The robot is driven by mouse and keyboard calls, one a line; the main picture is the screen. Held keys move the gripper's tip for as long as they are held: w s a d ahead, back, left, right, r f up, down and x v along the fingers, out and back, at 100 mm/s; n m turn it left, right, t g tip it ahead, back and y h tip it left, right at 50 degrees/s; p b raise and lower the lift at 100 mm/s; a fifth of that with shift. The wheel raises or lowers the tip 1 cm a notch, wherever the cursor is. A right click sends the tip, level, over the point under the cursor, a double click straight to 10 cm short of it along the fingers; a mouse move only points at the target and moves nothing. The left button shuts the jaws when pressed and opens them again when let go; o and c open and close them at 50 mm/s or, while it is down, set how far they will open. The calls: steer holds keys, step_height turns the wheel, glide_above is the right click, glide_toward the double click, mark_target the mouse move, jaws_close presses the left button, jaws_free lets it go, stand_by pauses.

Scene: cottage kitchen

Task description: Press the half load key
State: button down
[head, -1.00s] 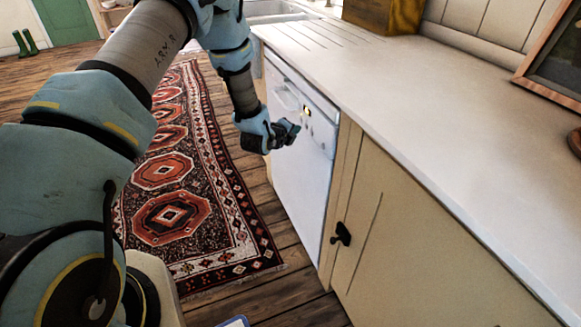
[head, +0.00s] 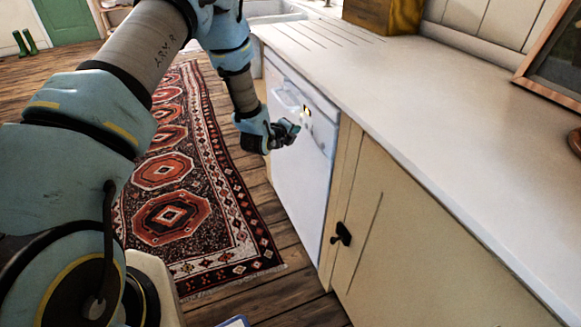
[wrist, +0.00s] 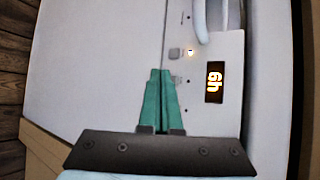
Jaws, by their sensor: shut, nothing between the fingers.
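The white dishwasher (head: 298,190) is built in under the counter, and its control panel (wrist: 205,118) shows in the wrist view. On the panel are a small grey square key (wrist: 175,54), a lit indicator (wrist: 190,52) beside it, small dark dots and a display (wrist: 214,82) with lit characters reading sideways. No label is readable, so I cannot tell which key is half load. My gripper (head: 295,130) is shut and empty in front of the panel. In the wrist view its teal fingertips (wrist: 160,72) lie just below and left of the grey key. The fingers hide part of the panel; contact cannot be told.
A curved white handle (wrist: 203,25) stands out from the dishwasher near the display. A cream cupboard (head: 400,250) with a black knob (head: 341,234) adjoins it. The pale worktop (head: 400,100) runs above. A patterned rug (head: 190,190) lies on the wooden floor to the left.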

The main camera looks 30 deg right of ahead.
steer(key=shift+d, duration=0.1)
steer(key=shift+d+b, duration=0.35)
steer(key=shift+d, duration=0.2)
stand_by(0.6)
steer(key=shift+a+b, duration=0.3)
steer(key=shift+a, duration=0.35)
steer(key=a, duration=0.6)
steer(key=shift+w+b, duration=0.35)
steer(key=shift+b, duration=0.1)
